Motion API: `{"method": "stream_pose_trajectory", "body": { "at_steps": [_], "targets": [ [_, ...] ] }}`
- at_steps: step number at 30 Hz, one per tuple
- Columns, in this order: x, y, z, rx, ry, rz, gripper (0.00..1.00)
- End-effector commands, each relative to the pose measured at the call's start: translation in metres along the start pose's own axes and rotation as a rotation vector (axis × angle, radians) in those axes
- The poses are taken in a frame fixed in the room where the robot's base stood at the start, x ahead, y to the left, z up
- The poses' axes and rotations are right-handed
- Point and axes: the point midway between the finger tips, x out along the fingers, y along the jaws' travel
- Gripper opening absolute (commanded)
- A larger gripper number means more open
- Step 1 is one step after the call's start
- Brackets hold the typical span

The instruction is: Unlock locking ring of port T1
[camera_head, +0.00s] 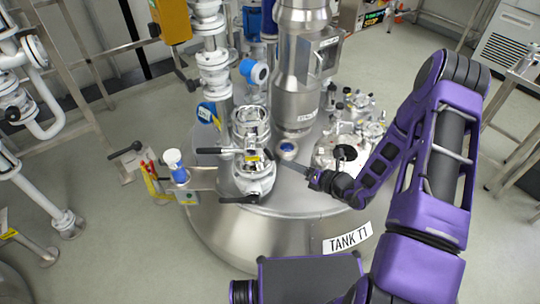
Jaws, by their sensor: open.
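The steel tank (290,235) carries a "TANK T1" label on its front rim. A metal port assembly (254,180) stands upright on the left part of its lid. It has stacked rings, a small yellow tag and black lever handles, one (208,151) pointing left and a lower one (238,199) near the base. Which band is the locking ring is too small to tell.
White pipework with a blue gauge (256,72) rises behind the port. A tall steel column (299,85) stands at the lid's back. Several small fittings (358,105) crowd the lid's right side. A blue-white valve (176,165) stands at left. Floor shows around the tank.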

Motion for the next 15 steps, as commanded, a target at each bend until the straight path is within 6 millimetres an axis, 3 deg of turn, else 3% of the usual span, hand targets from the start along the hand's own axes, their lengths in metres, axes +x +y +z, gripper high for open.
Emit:
{"method": "stream_pose_trajectory", "body": {
  "at_steps": [9, 15],
  "targets": [
    [0.070, 0.000, -0.001, -0.003, 0.002, 0.002, 0.48],
    [0.098, 0.000, 0.000, -0.002, 0.001, 0.000, 0.48]
  ]
}}
